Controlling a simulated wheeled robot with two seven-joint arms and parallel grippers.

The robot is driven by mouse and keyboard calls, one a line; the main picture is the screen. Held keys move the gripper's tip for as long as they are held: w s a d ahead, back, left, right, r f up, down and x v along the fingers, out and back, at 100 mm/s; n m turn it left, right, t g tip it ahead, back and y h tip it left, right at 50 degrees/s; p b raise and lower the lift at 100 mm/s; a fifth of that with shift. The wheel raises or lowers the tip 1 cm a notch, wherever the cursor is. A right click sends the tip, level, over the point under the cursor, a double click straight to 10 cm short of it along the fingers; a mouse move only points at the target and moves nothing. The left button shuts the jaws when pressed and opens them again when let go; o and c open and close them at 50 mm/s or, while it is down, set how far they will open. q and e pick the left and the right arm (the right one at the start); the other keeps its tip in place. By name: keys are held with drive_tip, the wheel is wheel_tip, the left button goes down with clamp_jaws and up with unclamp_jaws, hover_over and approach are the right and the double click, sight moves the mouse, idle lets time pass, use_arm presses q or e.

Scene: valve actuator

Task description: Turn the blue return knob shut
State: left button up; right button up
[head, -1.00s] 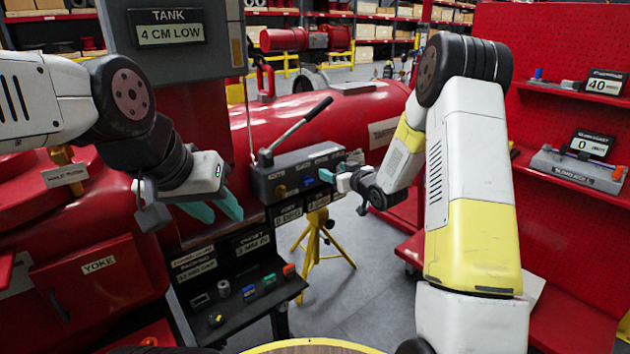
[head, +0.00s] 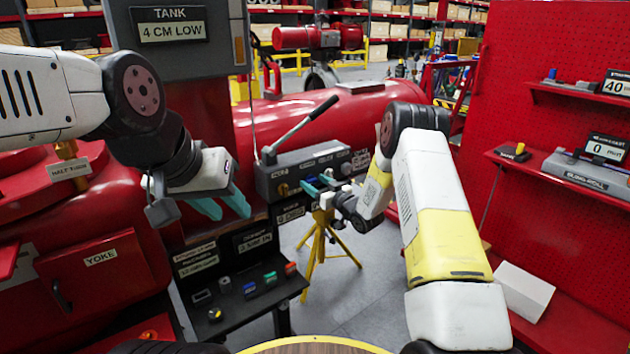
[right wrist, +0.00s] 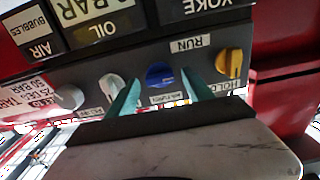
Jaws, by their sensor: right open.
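The blue return knob (right wrist: 159,75) is on the front of the grey control box (head: 267,183), between a silver knob (right wrist: 112,85) and a yellow knob (right wrist: 230,63) in the right wrist view. My right gripper (right wrist: 161,94) is open, its teal fingers apart, one to each side of the blue knob in that view. I cannot tell if either finger touches it. In the head view my right gripper (head: 321,184) is at the box front. My left gripper (head: 226,205) is open and empty, left of the box.
A lever (head: 300,127) rises from the box top. A yellow tripod (head: 318,240) stands beneath the box. A dark shelf (head: 240,310) with small coloured blocks is below left. A red pegboard (head: 560,50) stands at the right. Grey floor (head: 370,315) is clear in the middle.

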drive_tip(key=shift+w+a, duration=0.1)
clamp_jaws()
